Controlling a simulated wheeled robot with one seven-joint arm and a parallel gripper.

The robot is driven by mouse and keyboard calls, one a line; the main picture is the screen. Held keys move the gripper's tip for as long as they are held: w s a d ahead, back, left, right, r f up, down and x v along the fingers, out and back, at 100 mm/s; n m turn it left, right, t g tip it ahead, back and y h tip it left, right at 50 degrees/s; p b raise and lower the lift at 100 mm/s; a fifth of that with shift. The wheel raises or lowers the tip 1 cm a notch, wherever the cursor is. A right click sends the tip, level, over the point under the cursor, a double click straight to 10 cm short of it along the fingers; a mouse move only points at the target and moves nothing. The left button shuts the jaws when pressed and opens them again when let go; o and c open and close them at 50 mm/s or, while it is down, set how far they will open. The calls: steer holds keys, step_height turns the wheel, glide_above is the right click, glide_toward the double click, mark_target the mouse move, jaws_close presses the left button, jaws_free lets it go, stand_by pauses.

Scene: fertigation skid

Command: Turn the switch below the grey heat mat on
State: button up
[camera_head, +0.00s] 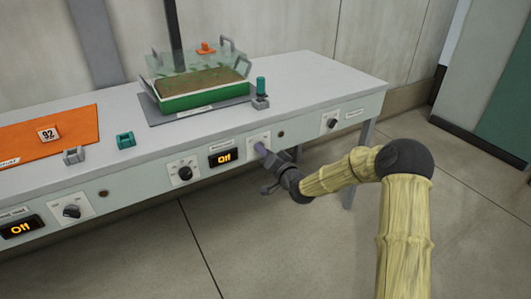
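The grey heat mat (158,119) lies on the bench top under a green tray (205,97) of brown soil with a clear cover. Below it on the bench front is a switch with a purple-grey knob (260,148) on a white plate.
A black dial (184,172) is left of the display. Another switch (72,211) and display (20,228) sit below the orange mat (75,128). A further knob (332,123) is at the right. A green-topped post (261,88) stands on the bench. The floor in front is clear.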

steer(key=shift+m, duration=0.3)
steer(key=shift+f+m+p, duration=0.15)
steer(key=shift+m+p, duration=2.05)
steer(key=shift+m, duration=6.5)
steer(key=o, duration=1)
steer(key=shift+s+d, duration=0.1)
steer(key=p+v, duration=0.2)
steer(key=v, duration=1.5)
steer(key=shift+p, duration=0.35)
